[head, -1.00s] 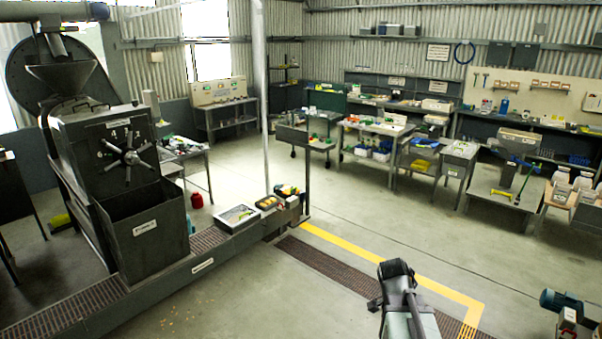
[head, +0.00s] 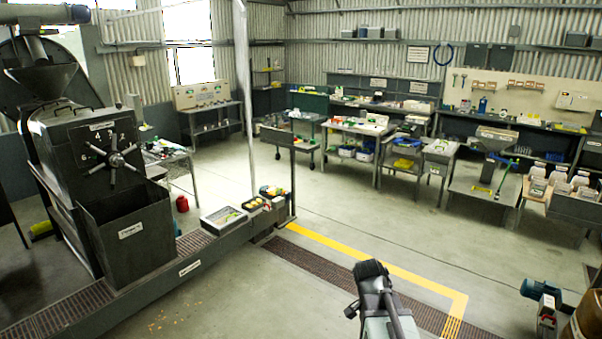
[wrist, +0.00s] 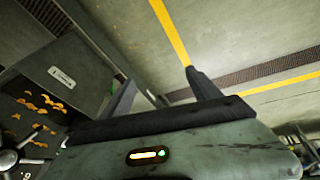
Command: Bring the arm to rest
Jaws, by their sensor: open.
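My gripper (wrist: 158,88) shows in the wrist view with its two dark fingers spread apart. It is open, and nothing is between the fingers. Beyond the fingers is the concrete floor with a yellow line (wrist: 172,32). In the head view my arm (head: 378,300) rises at the bottom middle, over open floor near the drain grating. The fingers cannot be made out in the head view.
The screw press (head: 85,150) with its dark labelled bin (head: 128,228) stands at the left on a grated plinth. A tray (head: 224,220) sits on the plinth's end. Benches (head: 350,140) line the back. A blue motor (head: 535,290) and a barrel (head: 585,318) are at the lower right. The middle floor is clear.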

